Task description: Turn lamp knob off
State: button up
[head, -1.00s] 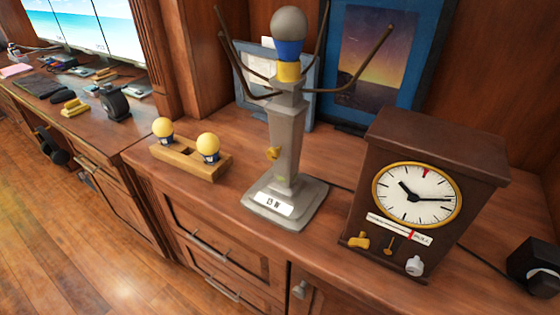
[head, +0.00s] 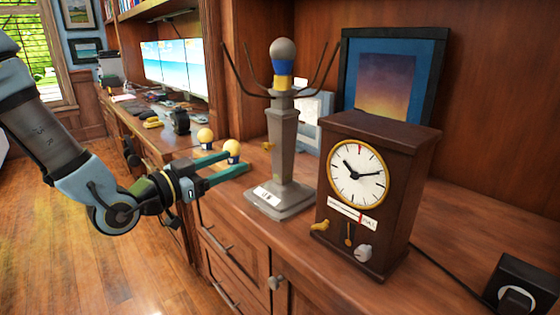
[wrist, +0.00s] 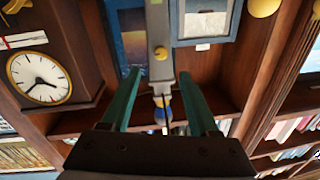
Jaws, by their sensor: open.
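The lamp (head: 284,150) is a grey stone-like column on a square base, with a blue-and-yellow socket, a grey bulb (head: 283,50) and thin curved arms. Its small brass knob (head: 267,147) sticks out of the column's side. My gripper (head: 237,162) is open and empty, with green fingers pointing at the lamp from the left in the head view. In the wrist view, which is upside down, the knob (wrist: 160,53) lies between and just beyond the fingertips (wrist: 160,74). The fingers appear apart from the knob.
A brown clock box (head: 365,190) with knobs stands right of the lamp. Two yellow bulbs sit behind my fingers, one visible bulb (head: 205,136) at the left. Framed pictures (head: 385,80) stand behind. A black box (head: 522,283) lies at the far right.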

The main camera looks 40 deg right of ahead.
aim_at(264, 148)
jog(key=d, duration=0.3)
jog(key=d+p, duration=0.1)
jog(key=d, duration=0.6)
jog(key=shift+w+d, duration=0.15)
jog(key=shift+w, duration=0.2)
grip_shut()
